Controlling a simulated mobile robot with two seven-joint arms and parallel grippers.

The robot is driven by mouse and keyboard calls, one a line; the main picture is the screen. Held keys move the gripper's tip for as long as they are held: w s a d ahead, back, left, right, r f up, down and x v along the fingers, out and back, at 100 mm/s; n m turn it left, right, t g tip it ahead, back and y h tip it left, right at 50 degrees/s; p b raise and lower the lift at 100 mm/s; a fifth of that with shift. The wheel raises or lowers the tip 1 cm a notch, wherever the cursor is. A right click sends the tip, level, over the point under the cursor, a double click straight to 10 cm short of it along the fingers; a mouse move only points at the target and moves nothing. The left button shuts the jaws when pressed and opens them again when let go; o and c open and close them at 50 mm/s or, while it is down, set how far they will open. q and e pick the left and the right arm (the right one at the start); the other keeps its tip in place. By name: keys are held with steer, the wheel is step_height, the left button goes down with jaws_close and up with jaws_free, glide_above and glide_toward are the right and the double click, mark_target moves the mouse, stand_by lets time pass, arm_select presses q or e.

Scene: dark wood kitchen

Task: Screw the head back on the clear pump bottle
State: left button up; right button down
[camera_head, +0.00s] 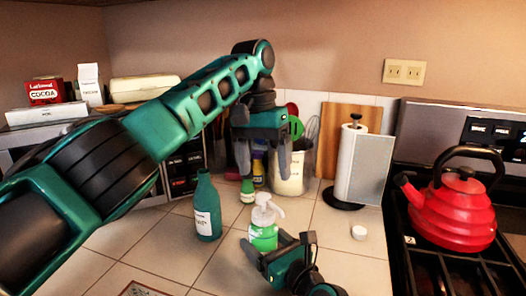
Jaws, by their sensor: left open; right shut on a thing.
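The clear pump bottle (263,238) holds green liquid and stands upright on the tiled counter. A white pump head (264,208) shows at its top, nozzle pointing right; I cannot tell whether it is threaded on. My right gripper (251,250) is low on the counter and shut on the bottle's lower body. My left gripper (262,165) is open and empty, pointing down above and behind the bottle, apart from the pump head.
A dark green bottle (207,208) stands just left of the pump bottle. Behind are a utensil crock (288,175) and a paper towel holder (357,165). A small white object (358,232) lies right. A red kettle (455,210) sits on the stove. The front-left counter is mostly clear.

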mark_target(263, 195)
arm_select(q)
steer(key=n, duration=0.1)
steer(key=r+n, duration=0.1)
steer(key=n, duration=0.3)
steer(key=shift+r+y, duration=0.25)
steer(key=shift+y, duration=0.15)
steer(key=n, duration=0.2)
steer(key=r+n, duration=0.1)
steer(key=n, duration=0.1)
steer(key=shift+t, duration=0.4)
steer(key=shift+a+f, duration=0.1)
step_height(263, 195, down, 12)
steer(key=shift+c, duration=0.4)
